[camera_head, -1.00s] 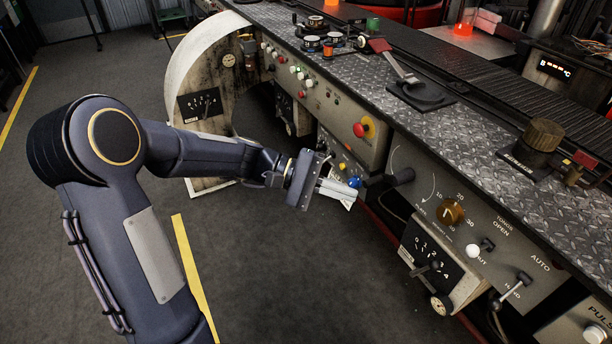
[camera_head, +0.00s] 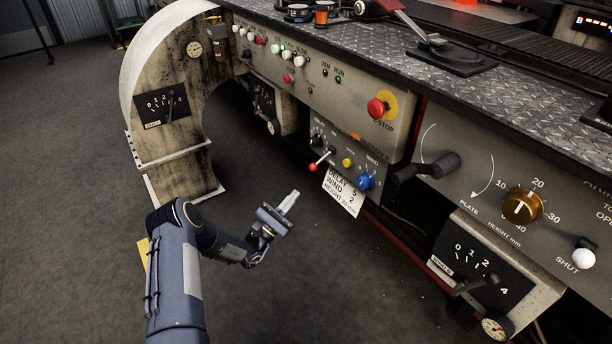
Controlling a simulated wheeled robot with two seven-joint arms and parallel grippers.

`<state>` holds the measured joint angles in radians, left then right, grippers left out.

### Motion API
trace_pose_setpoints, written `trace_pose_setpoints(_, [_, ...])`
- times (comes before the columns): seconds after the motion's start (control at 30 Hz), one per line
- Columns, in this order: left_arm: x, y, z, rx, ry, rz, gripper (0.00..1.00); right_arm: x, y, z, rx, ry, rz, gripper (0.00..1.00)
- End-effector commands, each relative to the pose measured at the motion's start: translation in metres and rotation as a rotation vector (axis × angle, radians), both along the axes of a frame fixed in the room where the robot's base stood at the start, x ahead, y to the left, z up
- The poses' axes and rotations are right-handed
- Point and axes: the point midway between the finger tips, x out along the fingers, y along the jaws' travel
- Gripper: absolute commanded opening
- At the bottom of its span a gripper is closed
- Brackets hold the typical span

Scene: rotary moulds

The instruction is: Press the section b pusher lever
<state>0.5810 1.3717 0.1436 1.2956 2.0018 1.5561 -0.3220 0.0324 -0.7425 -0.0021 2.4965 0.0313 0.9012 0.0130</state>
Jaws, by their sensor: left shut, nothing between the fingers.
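Several small levers show on the machine front, and I cannot read which one is section b. A red-tipped lever (camera_head: 319,162) sits on a small control panel beside a yellow button (camera_head: 348,162) and a blue knob (camera_head: 366,181). Black levers on numbered scale plates show at the left (camera_head: 170,106), in the middle, partly shadowed (camera_head: 257,107), and at the lower right (camera_head: 474,285). My left gripper (camera_head: 291,197) is shut and empty, in front of and below the red-tipped lever in the picture, apparently apart from it. My right gripper is out of view.
A paper tag (camera_head: 343,194) hangs below the small panel. A black crank handle (camera_head: 425,172) juts out at its right. A red stop button (camera_head: 378,108) is above. The dark floor (camera_head: 80,190) at the left is clear.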

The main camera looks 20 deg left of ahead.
Motion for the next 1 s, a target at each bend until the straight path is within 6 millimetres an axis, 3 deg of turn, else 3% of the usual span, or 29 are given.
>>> trace_pose_setpoints(0.37, [0.005, -0.004, 0.003, 0.003, 0.000, -0.004, 0.00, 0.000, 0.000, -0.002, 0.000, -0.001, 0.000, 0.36])
trace_pose_setpoints(0.9, [0.080, -0.045, 0.049, 0.002, -0.003, -0.006, 0.00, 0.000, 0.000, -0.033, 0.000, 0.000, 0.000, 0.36])
trace_pose_setpoints(1.0, [0.066, -0.042, 0.059, 0.003, 0.001, -0.005, 0.00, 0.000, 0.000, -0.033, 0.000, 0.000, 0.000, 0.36])
